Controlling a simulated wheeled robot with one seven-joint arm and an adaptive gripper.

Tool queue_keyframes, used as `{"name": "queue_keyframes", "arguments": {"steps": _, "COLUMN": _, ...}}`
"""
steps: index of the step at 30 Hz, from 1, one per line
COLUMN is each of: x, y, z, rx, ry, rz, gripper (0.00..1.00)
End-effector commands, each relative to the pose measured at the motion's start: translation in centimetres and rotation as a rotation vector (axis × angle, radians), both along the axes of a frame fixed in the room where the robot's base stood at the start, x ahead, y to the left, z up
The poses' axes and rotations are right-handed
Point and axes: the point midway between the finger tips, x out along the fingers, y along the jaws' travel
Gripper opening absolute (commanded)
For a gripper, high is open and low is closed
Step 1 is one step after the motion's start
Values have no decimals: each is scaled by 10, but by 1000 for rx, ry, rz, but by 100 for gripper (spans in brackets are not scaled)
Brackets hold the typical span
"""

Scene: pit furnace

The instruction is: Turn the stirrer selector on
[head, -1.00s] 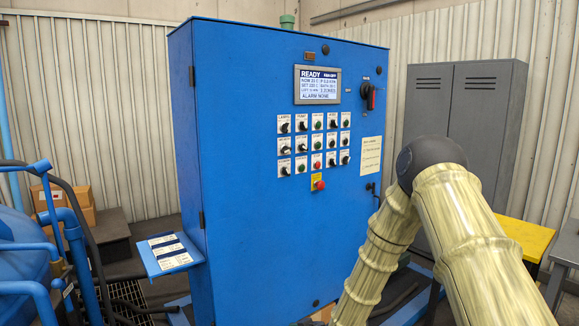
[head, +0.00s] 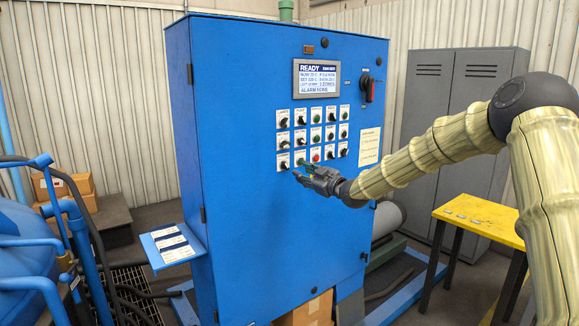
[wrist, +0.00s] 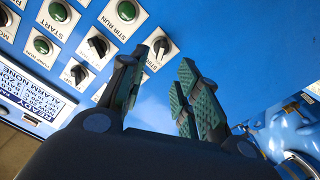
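The blue control cabinet (head: 250,230) carries a panel of knobs and push buttons. The stirrer selector (wrist: 160,45) is a black knob on a white plate in the wrist view, beside a green button (wrist: 127,10) labelled STIR RUN. In the head view the selector (head: 283,162) appears to be the bottom-left knob. Its small label is partly hard to read, and I cannot tell its set position. My gripper (head: 303,172) is close to the panel's lower left. In the wrist view my gripper (wrist: 157,78) is open and empty, its fingertips short of the knob and to either side of it.
Other knobs (wrist: 97,46) and buttons sit close by. A display (head: 317,78) reads READY above them, with a red-handled switch (head: 368,90) to its right. A document shelf (head: 168,246) juts out at left. A yellow table (head: 480,218) stands at right.

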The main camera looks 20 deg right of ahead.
Motion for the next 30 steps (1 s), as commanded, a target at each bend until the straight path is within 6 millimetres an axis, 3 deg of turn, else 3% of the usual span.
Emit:
{"name": "queue_keyframes", "arguments": {"steps": 18, "x": 68, "y": 25, "z": 1, "rx": 1, "ry": 1, "rz": -1, "gripper": 32}}
{"name": "queue_keyframes", "arguments": {"steps": 30, "x": 82, "y": 31, "z": 0, "rx": 1, "ry": 0, "rz": 0, "gripper": 32}}
